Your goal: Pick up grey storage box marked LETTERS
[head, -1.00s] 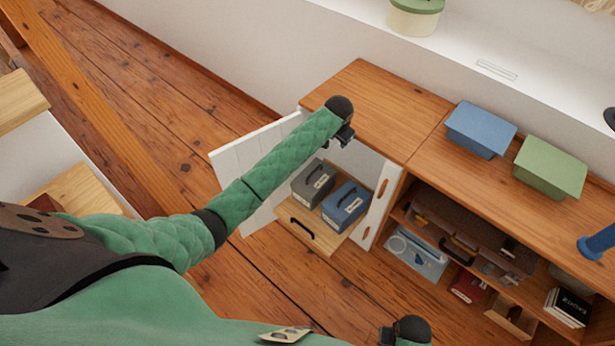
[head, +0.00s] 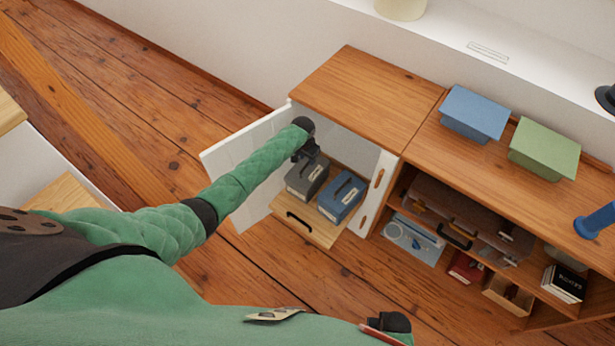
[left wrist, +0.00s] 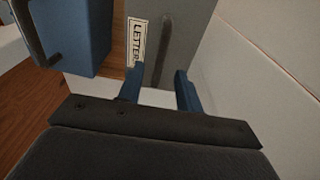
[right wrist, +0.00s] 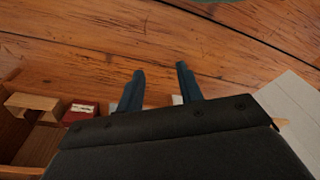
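The grey storage box (head: 306,178) stands in the open cabinet, on a pulled-out wooden drawer or shelf (head: 306,226), left of a blue box (head: 341,198). In the left wrist view the grey box (left wrist: 193,38) shows a label reading "LETTER", its end hidden by a finger, and a dark handle on its top. My left gripper (head: 306,158) is at the rear of the grey box in the head view. Its fingers (left wrist: 158,82) are apart, with the handle's near end between and beyond them, not clasped. My right gripper (right wrist: 160,72) is open and empty above the floor.
A white cabinet door (head: 250,165) stands open left of the boxes. The blue box (left wrist: 75,30) is close beside the grey one. A shelf to the right holds a brown case (head: 470,215) and books. A blue box (head: 474,112) and a green box (head: 544,148) stand on top.

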